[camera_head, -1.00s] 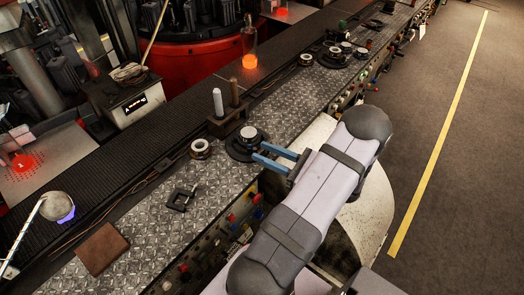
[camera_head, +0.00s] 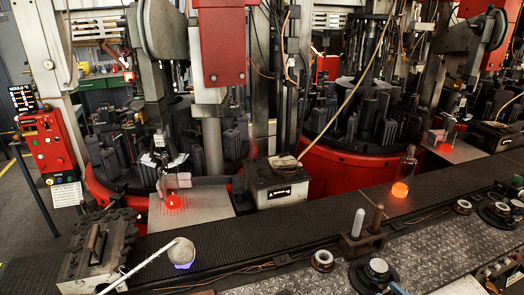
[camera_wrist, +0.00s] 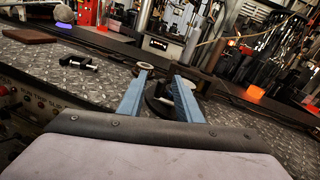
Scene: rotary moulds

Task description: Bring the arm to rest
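My gripper (camera_wrist: 161,74) shows in the wrist view with two blue fingers spread apart and nothing between them. It is open above the metal deck (camera_wrist: 95,92). A dark round fixture (camera_wrist: 160,101) lies beyond and partly behind the fingers. In the head view that fixture (camera_head: 377,274) is near the bottom edge, with only a small blue piece of a finger beside it. The rest of my arm is out of the head view.
A pale ring (camera_head: 322,260) and a block with two upright handles (camera_head: 358,245) stand near the fixture. A glass bottle with a glowing base (camera_head: 402,172) stands behind. A ball-ended rod (camera_head: 180,252) is left. In the wrist view, a black clamp (camera_wrist: 75,62) lies on the deck.

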